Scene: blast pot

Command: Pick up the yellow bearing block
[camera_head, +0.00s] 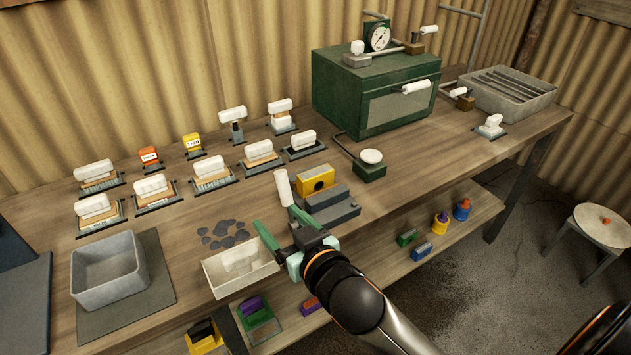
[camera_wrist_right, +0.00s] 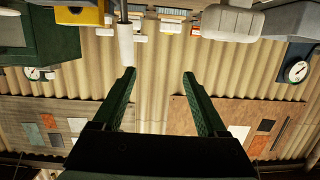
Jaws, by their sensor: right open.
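The yellow bearing block (camera_head: 315,181), with a dark round hole in its face, sits on the wooden bench beside a dark grey stepped fixture (camera_head: 333,207). A yellow block, likely the same one, shows at the top left of the right wrist view (camera_wrist_right: 80,15). My right gripper (camera_head: 273,215) has its green fingers spread, with nothing seen between them; it is on the near side of the block, apart from it. Its fingers also show in the right wrist view (camera_wrist_right: 158,74). My left gripper is not in view.
An upright white handle (camera_head: 283,188) stands just left of the block. A pale tray (camera_head: 240,268) and dark chips (camera_head: 222,234) lie left of the gripper. A green pot with a gauge (camera_head: 375,88) stands behind. Several white-handled pieces line the bench's back.

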